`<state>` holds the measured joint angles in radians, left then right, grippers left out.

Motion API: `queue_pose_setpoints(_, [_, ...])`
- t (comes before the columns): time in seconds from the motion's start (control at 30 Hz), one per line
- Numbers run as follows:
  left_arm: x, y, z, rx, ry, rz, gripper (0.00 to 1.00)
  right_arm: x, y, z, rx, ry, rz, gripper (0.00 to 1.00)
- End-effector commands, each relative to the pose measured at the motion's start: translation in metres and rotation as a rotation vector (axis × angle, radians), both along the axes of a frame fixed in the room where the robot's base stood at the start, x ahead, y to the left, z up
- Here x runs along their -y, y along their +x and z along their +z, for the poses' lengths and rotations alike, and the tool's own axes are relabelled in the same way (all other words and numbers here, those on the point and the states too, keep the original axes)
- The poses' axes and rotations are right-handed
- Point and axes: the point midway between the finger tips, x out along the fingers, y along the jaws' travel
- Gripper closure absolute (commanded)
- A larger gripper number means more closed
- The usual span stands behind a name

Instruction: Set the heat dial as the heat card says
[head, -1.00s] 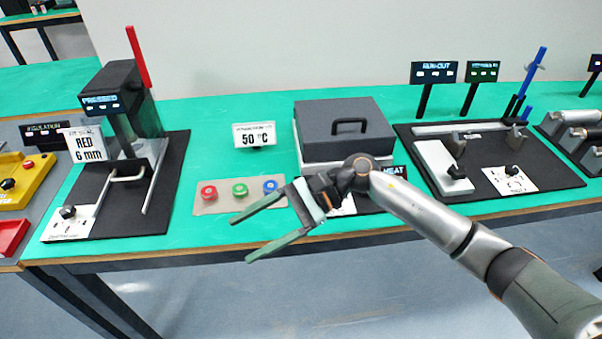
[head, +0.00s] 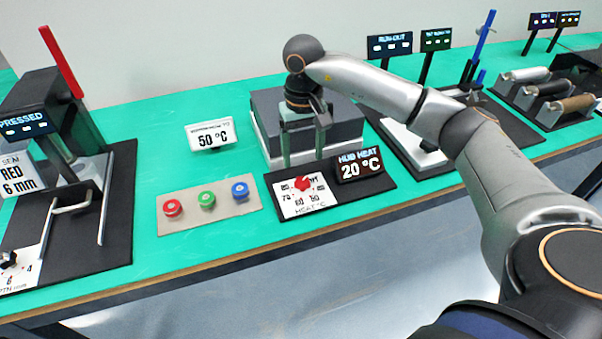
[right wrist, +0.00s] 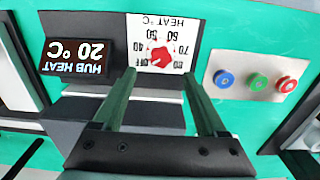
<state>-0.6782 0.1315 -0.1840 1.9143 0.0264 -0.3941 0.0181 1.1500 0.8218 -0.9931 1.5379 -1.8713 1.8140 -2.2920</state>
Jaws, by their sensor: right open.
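The heat card (head: 213,136) reads 50 °C and stands at the back of the table. The heat dial (head: 302,184) is a red knob on a white numbered plate; its exact pointing is too small to tell. It also shows in the right wrist view (right wrist: 160,57), upside down. The hub heat display (head: 360,166) beside it reads 20 °C. My right gripper (head: 303,162) is open and empty, fingers pointing down, just behind and above the dial. In the right wrist view the fingertips (right wrist: 158,74) flank the dial's near side, apart from it. My left gripper is out of view.
A grey lidded box (head: 262,112) stands close behind the dial panel, partly hidden by my right gripper. Red, green and blue buttons (head: 207,199) sit to the left. A press (head: 75,120) stands further left. Bare green table lies between the card and buttons.

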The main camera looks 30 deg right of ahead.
Motion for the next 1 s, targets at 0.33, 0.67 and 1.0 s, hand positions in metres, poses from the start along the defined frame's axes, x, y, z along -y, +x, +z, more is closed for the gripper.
queue_pose_setpoints(0.33, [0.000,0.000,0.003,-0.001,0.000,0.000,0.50,-0.001,0.000,-0.060,-0.001,0.002,-0.001,0.25])
queue_pose_setpoints(0.67, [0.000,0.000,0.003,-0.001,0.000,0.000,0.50,-0.001,0.000,-0.070,0.001,0.002,0.000,0.25])
queue_pose_setpoints(1.0, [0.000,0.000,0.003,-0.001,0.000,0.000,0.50,-0.001,0.000,-0.070,0.002,0.003,0.000,0.51])
